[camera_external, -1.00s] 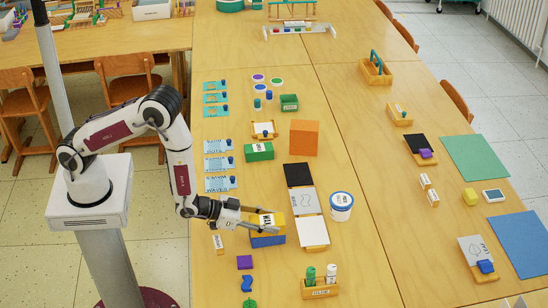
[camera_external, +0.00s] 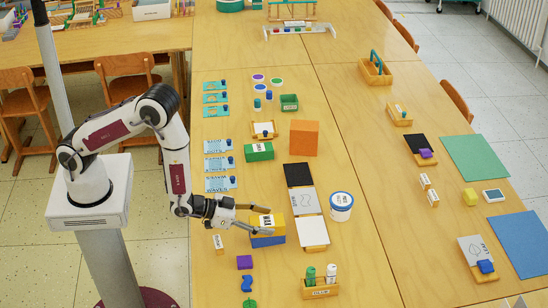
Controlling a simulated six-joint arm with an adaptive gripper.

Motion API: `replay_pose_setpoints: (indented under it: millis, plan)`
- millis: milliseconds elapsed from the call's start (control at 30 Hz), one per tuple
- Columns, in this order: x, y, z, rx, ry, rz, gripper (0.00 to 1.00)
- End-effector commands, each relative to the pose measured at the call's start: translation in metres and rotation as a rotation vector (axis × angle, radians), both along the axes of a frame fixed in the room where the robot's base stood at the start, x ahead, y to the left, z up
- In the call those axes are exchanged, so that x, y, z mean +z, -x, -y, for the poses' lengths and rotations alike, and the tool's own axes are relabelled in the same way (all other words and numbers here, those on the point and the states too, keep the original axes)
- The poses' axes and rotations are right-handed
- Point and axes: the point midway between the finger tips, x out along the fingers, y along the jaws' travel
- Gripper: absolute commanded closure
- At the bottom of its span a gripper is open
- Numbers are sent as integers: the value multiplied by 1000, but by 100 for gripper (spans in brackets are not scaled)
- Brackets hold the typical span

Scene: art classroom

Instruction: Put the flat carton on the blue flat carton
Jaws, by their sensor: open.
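A yellow flat carton (camera_external: 267,223) with a white label lies on top of a blue flat carton (camera_external: 269,241), at the near left of the table. The two look stacked edge to edge. My gripper (camera_external: 271,220) is open and reaches in from the left. One finger passes along the far side of the yellow carton and the other along its near side. Whether the fingers touch the carton cannot be told. Part of the stack's left side is hidden by the gripper.
White and black cards (camera_external: 313,232) lie just right of the stack, beside a white tub (camera_external: 341,206). A green box (camera_external: 259,152) and an orange box (camera_external: 304,138) stand farther back.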

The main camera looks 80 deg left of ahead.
Motion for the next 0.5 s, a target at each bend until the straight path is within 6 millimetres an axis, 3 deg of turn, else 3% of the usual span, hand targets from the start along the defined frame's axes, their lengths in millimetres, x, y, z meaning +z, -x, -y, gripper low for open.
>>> replay_pose_setpoints:
  millis: [500]
  plan:
    - [20,48,0,-1,-1,-1,42]
